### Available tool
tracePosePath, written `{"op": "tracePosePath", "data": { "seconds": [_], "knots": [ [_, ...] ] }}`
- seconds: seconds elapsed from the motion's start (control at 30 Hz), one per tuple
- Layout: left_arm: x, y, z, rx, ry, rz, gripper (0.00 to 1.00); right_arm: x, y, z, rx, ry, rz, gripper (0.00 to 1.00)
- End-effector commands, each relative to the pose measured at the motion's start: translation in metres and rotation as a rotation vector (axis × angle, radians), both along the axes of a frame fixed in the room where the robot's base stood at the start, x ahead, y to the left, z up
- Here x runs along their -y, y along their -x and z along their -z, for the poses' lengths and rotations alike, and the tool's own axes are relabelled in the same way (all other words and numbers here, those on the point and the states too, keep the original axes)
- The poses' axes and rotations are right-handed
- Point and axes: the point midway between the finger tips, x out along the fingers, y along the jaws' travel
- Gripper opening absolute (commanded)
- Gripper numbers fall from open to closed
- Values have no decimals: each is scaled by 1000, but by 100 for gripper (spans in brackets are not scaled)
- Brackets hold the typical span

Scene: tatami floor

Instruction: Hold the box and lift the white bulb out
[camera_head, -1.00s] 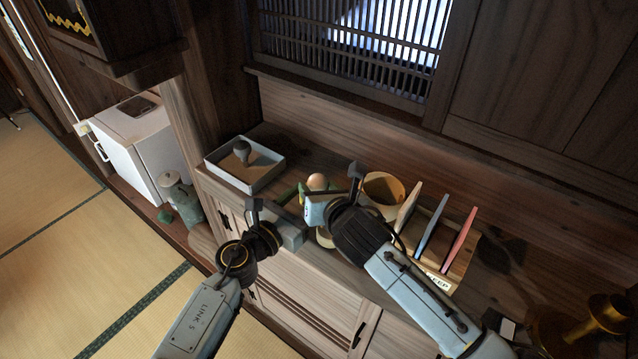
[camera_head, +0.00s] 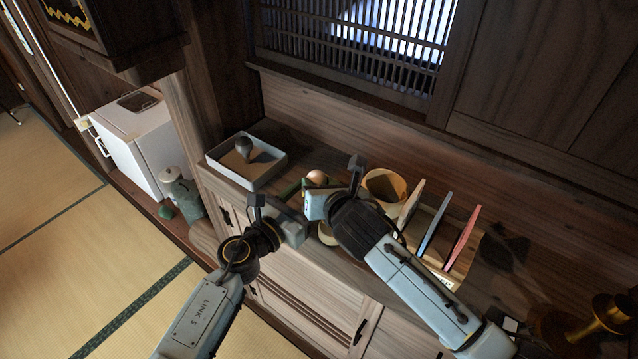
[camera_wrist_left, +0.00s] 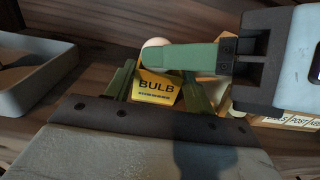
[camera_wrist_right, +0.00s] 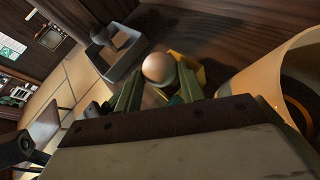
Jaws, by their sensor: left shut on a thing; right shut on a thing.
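The yellow box marked BULB (camera_wrist_left: 157,86) sits between the green fingers of my left gripper (camera_wrist_left: 160,92), which is shut on it. In the head view my left gripper (camera_head: 303,212) is low at the shelf front and the box is mostly hidden. The pale round bulb (camera_wrist_right: 158,68) lies between the fingers of my right gripper (camera_wrist_right: 157,90), shut on it. Its top also shows in the head view (camera_head: 317,177) and above the box in the left wrist view (camera_wrist_left: 156,43). A right finger crosses in front of the bulb; whether its base is clear of the box is hidden.
A pale tray (camera_head: 224,176) with a dark stamp-like object (camera_head: 243,148) stands left on the shelf. A tan round container (camera_head: 370,182) and a wooden rack (camera_head: 462,262) with upright coloured panels crowd the right. The wall rises close behind.

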Motion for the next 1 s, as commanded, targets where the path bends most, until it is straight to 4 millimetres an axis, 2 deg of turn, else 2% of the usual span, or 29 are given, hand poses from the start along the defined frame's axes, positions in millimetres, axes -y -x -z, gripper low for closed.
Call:
{"op": "tracePosePath", "data": {
  "seconds": [0.03,0.2,0.4,0.53,0.77,0.8,1.0],
  "knots": [
    [-1,-1,-1,3,0,-4,32,13,-10,-17,28,23,20,27],
    [-1,-1,-1,2,-1,-5,32,12,-10,-56,34,20,19,26],
    [-2,-1,0,1,-1,-5,32,7,-7,-86,28,13,11,26],
    [-3,-1,0,1,-1,-5,32,6,-6,-94,25,13,10,26],
    [-1,-1,0,0,-2,-4,32,7,-5,-95,22,10,10,26],
    [-1,-1,0,0,-1,-3,55,7,-5,-95,22,10,9,26],
    [-1,-1,0,0,-1,-3,79,6,-5,-95,21,9,9,26]
  ]
}}
